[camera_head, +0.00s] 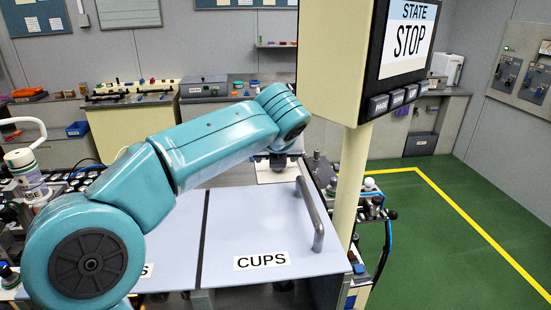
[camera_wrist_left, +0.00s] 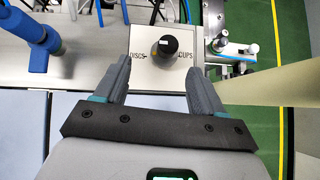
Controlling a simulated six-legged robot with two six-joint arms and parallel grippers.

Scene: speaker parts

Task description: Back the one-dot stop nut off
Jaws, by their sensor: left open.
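My left gripper (camera_wrist_left: 158,78) is open and empty in the left wrist view, its two fingers spread. My right gripper is not in view.
In the head view a pale lid marked CUPS (camera_head: 245,235) has a grey bar handle (camera_head: 310,215). A cream post (camera_head: 352,180) carries a screen reading STATE STOP (camera_head: 408,38). In the left wrist view a blue fitting (camera_wrist_left: 35,45) stands at the left.

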